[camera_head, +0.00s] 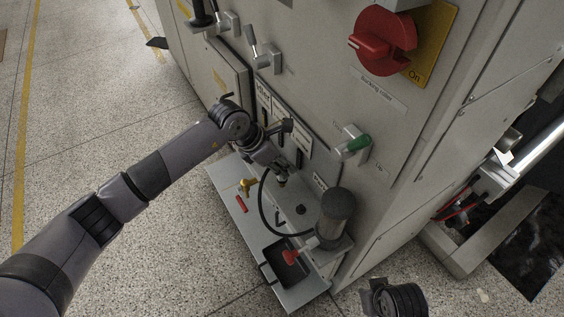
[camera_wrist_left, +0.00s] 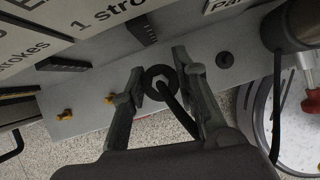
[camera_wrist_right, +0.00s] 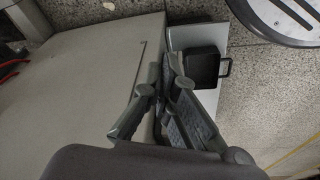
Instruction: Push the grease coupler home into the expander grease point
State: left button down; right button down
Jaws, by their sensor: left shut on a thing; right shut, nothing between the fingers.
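My left gripper (camera_head: 281,180) is low over the shelf at the machine's side, shut on the grease coupler. In the left wrist view the coupler (camera_wrist_left: 160,80) is a dark round end between the two fingertips, with a black hose (camera_wrist_left: 176,112) leaving it. The hose curves to a dark grease pump cylinder (camera_head: 338,212). I cannot tell which fitting is the expander grease point, or whether the coupler touches one. A dark round fitting (camera_wrist_left: 225,60) sits beside the fingers, apart from them. My right gripper (camera_wrist_right: 163,72) is shut and empty, away from the coupler.
A green-tipped lever (camera_head: 354,146) and a red rotary switch (camera_head: 383,40) stick out from the machine panel. The floor at left is clear.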

pick_arm(q)
jog(key=shift+f, duration=0.2)
jog(key=shift+f+b, duration=0.2)
jog(key=shift+b, duration=0.15)
pick_arm(e)
jog(key=shift+v, duration=1.1)
jog(key=shift+r, duration=0.1)
pick_arm(q)
jog(key=shift+f+b, duration=0.3)
jog(key=shift+f, duration=0.05)
pick_arm(e)
notch_tip(320, 180, up, 2)
jog(key=shift+d+r, duration=0.1)
pick_arm(q)
jog(key=shift+f, duration=0.1)
pick_arm(e)
jog(key=shift+r, duration=0.1)
pick_arm(q)
jog(key=shift+f, duration=0.2)
pick_arm(e)
jog(key=shift+s+r, duration=0.15)
jog(key=shift+r, duration=0.45)
jog(key=shift+r, duration=0.15)
pick_arm(q)
jog(key=shift+f+b, duration=0.15)
jog(key=shift+b, duration=0.2)
pick_arm(e)
jog(key=shift+s+r, duration=0.2)
